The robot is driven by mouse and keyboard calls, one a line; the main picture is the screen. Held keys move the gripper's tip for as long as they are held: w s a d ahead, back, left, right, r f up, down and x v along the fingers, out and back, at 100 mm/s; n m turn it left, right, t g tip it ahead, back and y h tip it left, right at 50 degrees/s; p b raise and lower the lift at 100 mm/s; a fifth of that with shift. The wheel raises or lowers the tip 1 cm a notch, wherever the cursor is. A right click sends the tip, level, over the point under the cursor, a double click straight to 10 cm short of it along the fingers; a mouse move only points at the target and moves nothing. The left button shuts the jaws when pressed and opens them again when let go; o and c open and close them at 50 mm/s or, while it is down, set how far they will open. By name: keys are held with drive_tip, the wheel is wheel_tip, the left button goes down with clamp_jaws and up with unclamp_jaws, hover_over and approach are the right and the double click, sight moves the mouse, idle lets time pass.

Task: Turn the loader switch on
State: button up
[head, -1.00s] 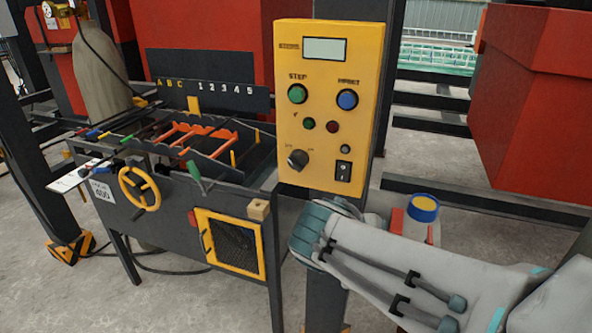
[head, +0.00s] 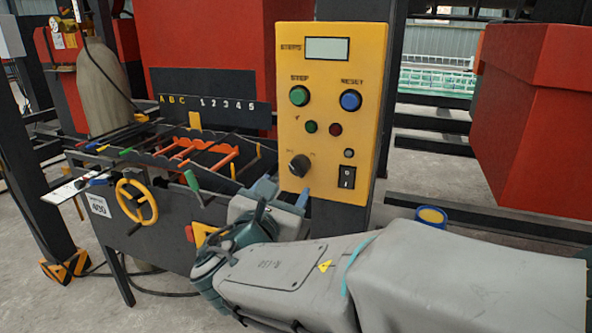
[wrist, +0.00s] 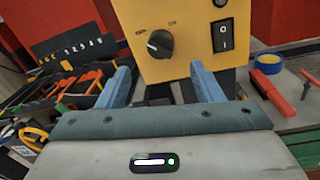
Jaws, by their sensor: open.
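The yellow control panel (head: 331,110) stands upright on a dark post. Low on it are a black rotary knob (head: 299,165) and, to its right, a black rocker switch (head: 346,178) marked I and O. In the wrist view the knob (wrist: 160,44) lies ahead, its light mark seeming to point left, with small labels above it on both sides. The rocker (wrist: 223,36) is right of it. I cannot read which one is named loader. My gripper (wrist: 160,70) is open and empty, its blue fingers apart, just below the panel's lower edge, touching neither control.
A dark bench with a yellow handwheel (head: 136,202) and orange bars (head: 200,150) stands to the left. A blue-and-yellow round object (head: 431,216) is at the right. Large red machinery (head: 535,110) fills the right.

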sight(297, 171)
drive_tip(key=x, duration=0.8)
drive_tip(key=shift+w+d+f, duration=0.1)
drive_tip(key=shift+w+d, duration=0.05)
drive_tip(key=shift+w, duration=0.15)
drive_tip(key=c, duration=1)
